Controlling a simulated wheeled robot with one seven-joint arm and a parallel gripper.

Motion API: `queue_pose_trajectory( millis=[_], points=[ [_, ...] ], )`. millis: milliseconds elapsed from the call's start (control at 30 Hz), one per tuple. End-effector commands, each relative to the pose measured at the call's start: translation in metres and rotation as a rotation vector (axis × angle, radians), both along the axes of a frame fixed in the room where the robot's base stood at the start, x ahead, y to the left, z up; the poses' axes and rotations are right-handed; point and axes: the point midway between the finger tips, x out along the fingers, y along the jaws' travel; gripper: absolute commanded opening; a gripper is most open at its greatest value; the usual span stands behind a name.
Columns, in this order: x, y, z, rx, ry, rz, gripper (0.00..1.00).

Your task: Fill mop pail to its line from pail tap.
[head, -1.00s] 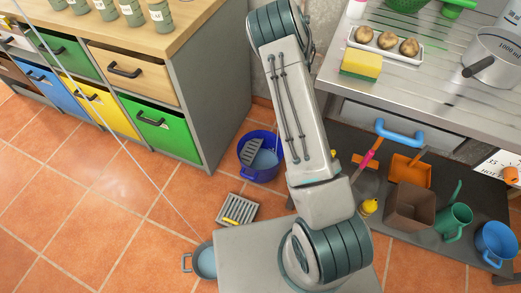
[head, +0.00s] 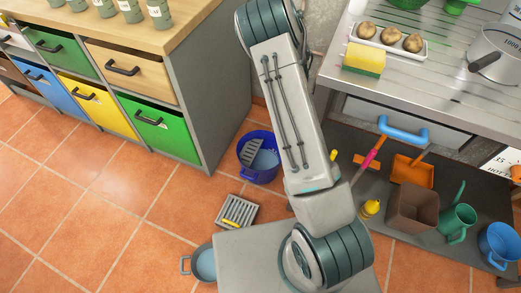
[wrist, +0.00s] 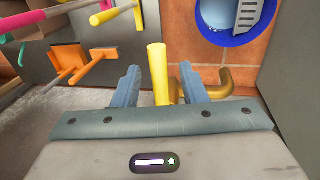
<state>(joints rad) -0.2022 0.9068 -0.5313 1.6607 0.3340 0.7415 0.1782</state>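The blue mop pail (head: 243,172) stands on the floor between the drawer unit and the sink bench, with a grey wringer (head: 251,151) in it. Pale water with light specks shows inside. Its fill line cannot be made out. The wrist view shows part of the pail (wrist: 207,37) at the upper right. A yellow lever (wrist: 158,75) stands beside a brass pipe (wrist: 222,84), apparently the pail tap. My gripper (wrist: 159,88) is open, one finger on each side of the lever, with visible gaps. In the head view my arm hides the gripper and most of the tap.
A floor grate (head: 237,211) and a grey-blue pan (head: 203,264) lie near the pail. A low shelf (head: 430,259) holds a brown bin (head: 412,208), green can (head: 456,222) and blue bucket (head: 497,243). The drawer unit (head: 205,110) bounds the left. Tiled floor is clear at lower left.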

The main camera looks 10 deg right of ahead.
Motion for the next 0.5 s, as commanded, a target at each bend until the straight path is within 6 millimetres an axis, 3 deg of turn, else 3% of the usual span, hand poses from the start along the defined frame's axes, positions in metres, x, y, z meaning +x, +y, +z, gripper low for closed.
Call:
queue_pose_trajectory(
  millis=[500],
  points=[
    [0.004,0.008,0.048,0.001,-0.001,0.000,0.39]
  ],
)
